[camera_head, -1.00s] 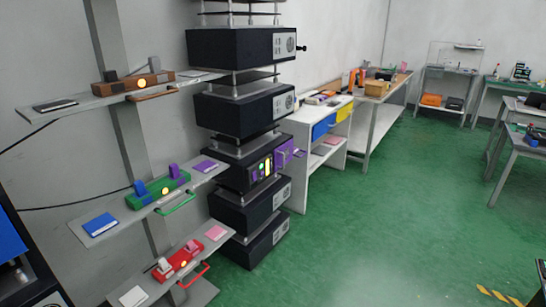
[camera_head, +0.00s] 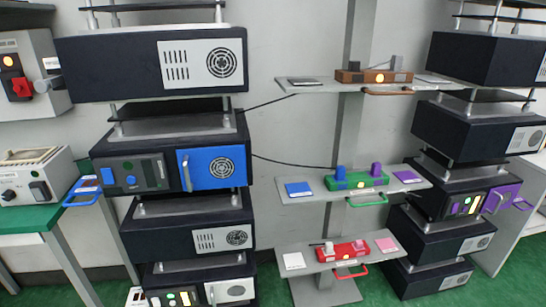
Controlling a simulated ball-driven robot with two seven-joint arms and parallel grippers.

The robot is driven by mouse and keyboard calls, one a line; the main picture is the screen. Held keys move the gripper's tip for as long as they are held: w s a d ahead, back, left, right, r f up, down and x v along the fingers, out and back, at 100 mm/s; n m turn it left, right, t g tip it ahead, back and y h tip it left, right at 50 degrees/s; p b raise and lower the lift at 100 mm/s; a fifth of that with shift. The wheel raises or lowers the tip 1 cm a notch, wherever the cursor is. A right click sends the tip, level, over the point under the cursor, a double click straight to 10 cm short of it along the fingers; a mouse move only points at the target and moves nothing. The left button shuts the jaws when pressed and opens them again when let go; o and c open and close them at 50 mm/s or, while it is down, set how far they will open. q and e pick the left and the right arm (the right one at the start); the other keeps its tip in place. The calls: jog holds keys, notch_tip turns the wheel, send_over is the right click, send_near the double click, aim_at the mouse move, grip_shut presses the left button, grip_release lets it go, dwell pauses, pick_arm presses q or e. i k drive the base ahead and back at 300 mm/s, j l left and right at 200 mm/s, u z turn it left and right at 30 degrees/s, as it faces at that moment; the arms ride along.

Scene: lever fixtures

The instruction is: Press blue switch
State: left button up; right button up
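A green lever fixture (camera_head: 358,181) sits on the middle shelf of the wall rack. It has a blue switch (camera_head: 340,173) at its left end and a purple switch (camera_head: 376,170) at its right end. A yellow light shows between them. A blue pad (camera_head: 298,189) lies on the shelf to the left, and a purple pad (camera_head: 407,177) to the right. On the left stack, a dark unit has a blue door (camera_head: 208,168) and a panel with a small blue button (camera_head: 131,180). Neither gripper is in view.
A brown fixture (camera_head: 373,76) is on the shelf above and a red fixture (camera_head: 343,251) on the shelf below. Tall stacks of dark units (camera_head: 110,70) flank the rack. A green table (camera_head: 30,219) is at far left. Some green floor shows below.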

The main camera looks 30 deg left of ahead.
aim_at(107, 174)
jog(key=u, duration=1.85)
